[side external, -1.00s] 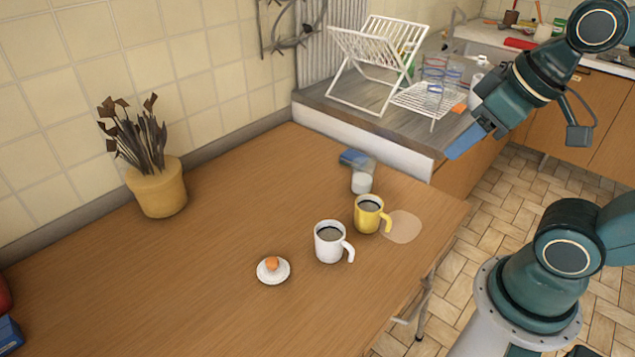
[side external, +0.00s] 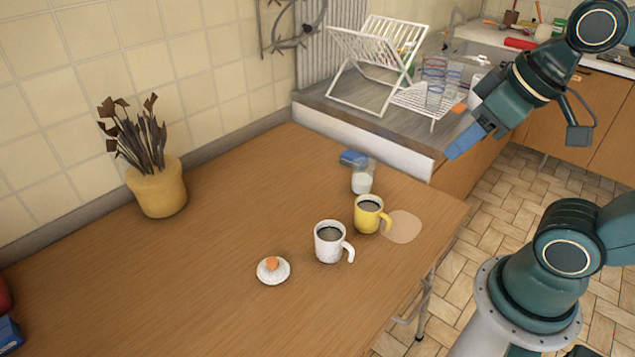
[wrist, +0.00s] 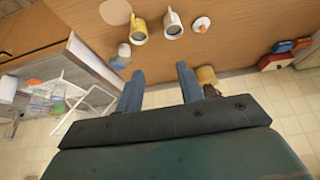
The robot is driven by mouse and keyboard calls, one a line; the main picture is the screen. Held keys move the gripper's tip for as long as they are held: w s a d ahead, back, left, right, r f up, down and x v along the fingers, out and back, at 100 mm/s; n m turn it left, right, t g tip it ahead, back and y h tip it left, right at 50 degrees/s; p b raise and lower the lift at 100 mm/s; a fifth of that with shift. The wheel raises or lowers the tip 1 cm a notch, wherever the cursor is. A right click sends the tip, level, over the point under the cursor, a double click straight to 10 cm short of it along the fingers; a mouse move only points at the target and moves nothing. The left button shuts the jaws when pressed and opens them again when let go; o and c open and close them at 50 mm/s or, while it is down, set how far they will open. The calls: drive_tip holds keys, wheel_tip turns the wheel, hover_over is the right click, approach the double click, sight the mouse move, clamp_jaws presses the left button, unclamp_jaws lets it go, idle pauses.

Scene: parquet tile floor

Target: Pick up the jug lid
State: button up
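The jug lid, a small white disc with an orange knob (side external: 272,268), lies on the wooden table left of the white mug. It also shows near the top of the wrist view (wrist: 201,24). My gripper (side external: 464,143) is raised at the right, beyond the table's right end and well apart from the lid. In the wrist view my gripper's two blue fingers (wrist: 160,68) are spread with nothing between them.
A white mug (side external: 329,243) and a yellow mug (side external: 367,214) stand right of the lid. A potted plant (side external: 158,188) is at the back left, and a white dish rack (side external: 375,62) stands on the counter.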

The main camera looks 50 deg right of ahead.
idle(0.3)
drive_tip(key=o, duration=1.2)
drive_tip(key=w+a+f+n+g+y, duration=0.1)
drive_tip(key=w+a+f+n, duration=0.25)
drive_tip(key=w, duration=0.45)
drive_tip(key=w+a+f+n+g+y, duration=0.1)
drive_tip(key=w+a+f+n, duration=0.15)
drive_tip(key=w+n, duration=0.4)
drive_tip(key=w+a+f+n+g+y, duration=0.1)
drive_tip(key=w+a+f+n, duration=0.1)
drive_tip(key=w+f, duration=0.3)
drive_tip(key=w+a+f+n+g+y, duration=0.1)
drive_tip(key=w+a+f+n, duration=0.2)
drive_tip(key=f, duration=0.9)
drive_tip(key=w+a, duration=0.1)
drive_tip(key=w, duration=0.2)
drive_tip(key=shift+a, duration=0.3)
